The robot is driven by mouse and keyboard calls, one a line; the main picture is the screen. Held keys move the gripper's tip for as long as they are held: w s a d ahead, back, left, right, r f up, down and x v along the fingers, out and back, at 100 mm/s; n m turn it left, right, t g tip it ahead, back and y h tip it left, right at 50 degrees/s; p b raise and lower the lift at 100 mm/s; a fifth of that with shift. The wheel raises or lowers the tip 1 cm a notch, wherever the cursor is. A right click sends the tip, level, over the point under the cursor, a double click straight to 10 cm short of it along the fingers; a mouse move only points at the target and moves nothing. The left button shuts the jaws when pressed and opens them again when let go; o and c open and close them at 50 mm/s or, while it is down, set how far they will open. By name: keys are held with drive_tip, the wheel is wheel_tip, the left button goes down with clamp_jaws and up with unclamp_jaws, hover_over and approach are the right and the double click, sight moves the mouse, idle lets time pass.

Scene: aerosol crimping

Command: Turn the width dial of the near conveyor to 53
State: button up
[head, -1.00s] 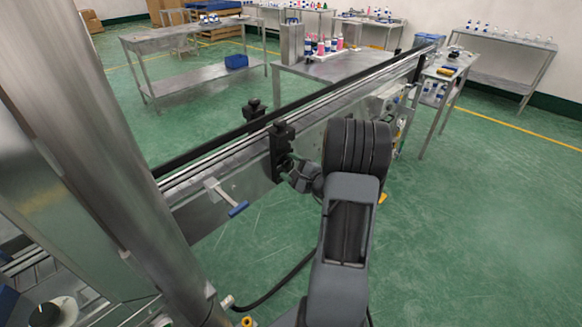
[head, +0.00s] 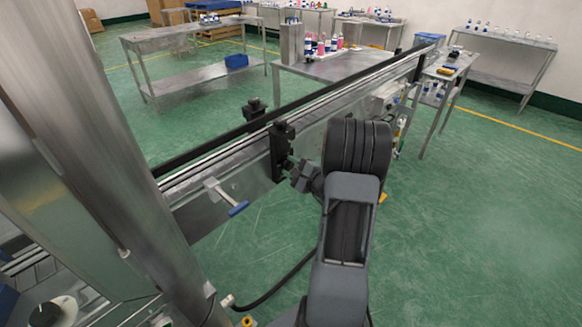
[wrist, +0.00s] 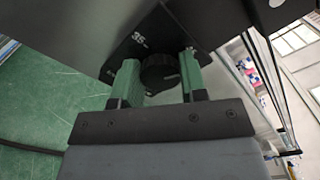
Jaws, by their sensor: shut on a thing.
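The near conveyor (head: 232,187) runs diagonally across the head view. A black bracket (head: 281,150) is fixed to its near side, and the width dial is mostly hidden there by my gripper (head: 303,178). In the wrist view the width dial (wrist: 160,78) is a round black knob in front of a dark plate marked 35 (wrist: 139,38). The green fingers of my gripper (wrist: 159,66) stand on either side of the knob, shut on it. Other scale marks are hidden or too small to read.
A blue-handled crank (head: 236,208) sticks out of the conveyor's side, left of my gripper. A steel table with bottles (head: 318,66) stands behind the conveyor. Green floor (head: 470,220) to the right is clear.

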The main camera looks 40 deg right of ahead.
drive_tip(key=m, duration=0.3)
drive_tip(key=shift+m, duration=0.3)
drive_tip(key=m+p, duration=0.1)
drive_tip(key=m, duration=0.3)
drive_tip(key=shift+m, duration=0.3)
drive_tip(key=m+p, duration=0.1)
drive_tip(key=m, duration=0.3)
drive_tip(key=shift+p, duration=0.35)
drive_tip(key=shift+m+p, duration=0.6)
drive_tip(key=shift+m, duration=0.9)
drive_tip(key=shift+f, duration=0.1)
drive_tip(key=o, duration=0.9)
drive_tip(key=shift+d, duration=0.1)
drive_tip(key=shift+s, duration=0.1)
drive_tip(key=s, duration=0.4)
drive_tip(key=s+d+b, duration=0.1)
drive_tip(key=s, duration=0.4)
drive_tip(key=s+d, duration=0.1)
drive_tip(key=s, duration=0.3)
drive_tip(key=shift+s+d, duration=0.2)
